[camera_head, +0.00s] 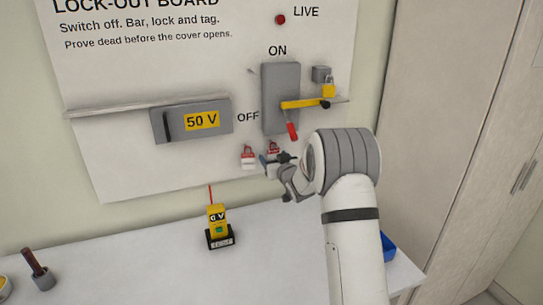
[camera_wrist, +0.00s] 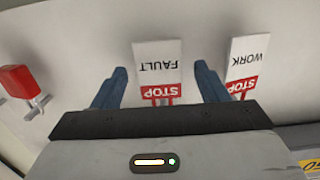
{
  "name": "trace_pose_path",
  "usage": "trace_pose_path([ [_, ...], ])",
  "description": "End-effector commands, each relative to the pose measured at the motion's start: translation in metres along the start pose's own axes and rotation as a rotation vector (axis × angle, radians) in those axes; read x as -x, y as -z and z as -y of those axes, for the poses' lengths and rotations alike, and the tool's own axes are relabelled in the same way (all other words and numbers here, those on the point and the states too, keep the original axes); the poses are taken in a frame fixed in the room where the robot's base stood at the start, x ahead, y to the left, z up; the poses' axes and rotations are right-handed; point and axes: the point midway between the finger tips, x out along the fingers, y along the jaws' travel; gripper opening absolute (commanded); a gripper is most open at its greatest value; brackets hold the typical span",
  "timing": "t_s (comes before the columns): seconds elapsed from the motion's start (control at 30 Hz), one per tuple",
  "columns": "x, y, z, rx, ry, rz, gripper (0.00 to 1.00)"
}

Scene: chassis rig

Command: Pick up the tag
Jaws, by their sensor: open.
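Two red-and-white tags hang on the board below the switch. In the wrist view they appear upside down: the one marked STOP FAULT (camera_wrist: 158,58) lies between my fingers, and the one marked STOP WORK (camera_wrist: 248,58) lies just outside the right finger. In the head view, the left tag (camera_head: 248,160) is clear and the right tag (camera_head: 273,147) is partly hidden by my gripper (camera_head: 277,166). My gripper (camera_wrist: 160,68) is open, with a gap visible on both sides of the FAULT tag. The gripper body hides part of both tags.
A grey switch box (camera_head: 281,85), yellow bar (camera_head: 303,104), padlock (camera_head: 328,90) and red handle (camera_head: 292,131) are above my gripper. A 50 V panel (camera_head: 202,121) is to the left. A yellow tester (camera_head: 217,222) stands on the bench (camera_head: 150,265); a blue bin (camera_head: 389,246) is behind my arm.

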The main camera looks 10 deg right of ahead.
Motion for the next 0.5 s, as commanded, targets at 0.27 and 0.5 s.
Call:
trace_pose_path([
  [0.27,0.0004,0.0000,-0.0007,0.000,-0.001,0.000,0.48],
  [0.5,0.0006,0.0000,-0.0010,0.000,-0.001,0.000,0.29],
])
